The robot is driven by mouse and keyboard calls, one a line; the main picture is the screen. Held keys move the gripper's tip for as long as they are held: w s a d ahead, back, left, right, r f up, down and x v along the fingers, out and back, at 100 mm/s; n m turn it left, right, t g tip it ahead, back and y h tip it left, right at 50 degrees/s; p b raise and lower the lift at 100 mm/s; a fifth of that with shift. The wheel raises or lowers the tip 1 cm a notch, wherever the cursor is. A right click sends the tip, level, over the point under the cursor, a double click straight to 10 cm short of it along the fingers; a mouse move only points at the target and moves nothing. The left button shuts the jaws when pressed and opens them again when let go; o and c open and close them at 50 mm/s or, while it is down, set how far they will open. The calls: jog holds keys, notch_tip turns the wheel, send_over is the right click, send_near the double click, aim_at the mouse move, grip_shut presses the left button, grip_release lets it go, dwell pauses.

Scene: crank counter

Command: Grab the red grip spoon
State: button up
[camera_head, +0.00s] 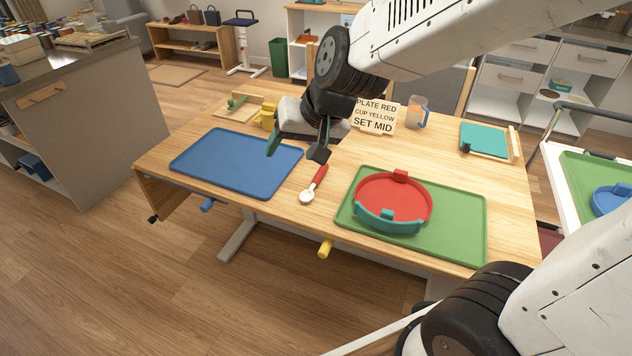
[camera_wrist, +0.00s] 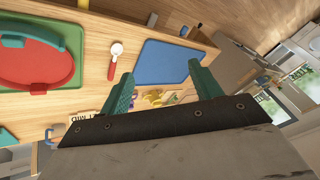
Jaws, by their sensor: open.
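The spoon with a red grip (camera_head: 315,183) lies on the wooden table between the blue mat and the green mat, its pale bowl toward the front edge. It also shows in the wrist view (camera_wrist: 112,68), beyond my fingers and to their left. My gripper (camera_head: 295,151) hangs above the table, behind the spoon and near the blue mat's back right corner. Its teal fingers are apart with nothing between them, as the wrist view (camera_wrist: 163,85) also shows. The gripper and the spoon do not touch.
A blue mat (camera_head: 235,163) lies bare at left. A green mat (camera_head: 462,222) at right bears a red plate (camera_head: 393,196) with a teal rim. A sign (camera_head: 376,116), a clear cup with a blue handle (camera_head: 416,112) and a yellow object (camera_head: 267,116) stand toward the back.

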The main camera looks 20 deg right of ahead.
jog(key=w+a+f+m+t+h, duration=0.3)
jog(key=w+a+f+m, duration=0.1)
jog(key=w+f, duration=0.75)
jog(key=m+t+h, duration=0.1)
jog(key=m+h, duration=0.2)
jog(key=h, duration=0.6)
send_near(307, 194)
jog(key=shift+w, duration=0.85)
jog(key=shift+s+d+f, duration=0.1)
jog(key=shift+s+f, duration=0.1)
jog(key=shift+d+f+h, duration=0.1)
jog(key=shift+d+h, duration=0.1)
jog(key=shift+h, duration=0.2)
jog(key=x, duration=0.7)
jog(key=shift+d+f, duration=0.2)
jog(key=shift+f, duration=0.1)
jog(key=c, duration=1.1)
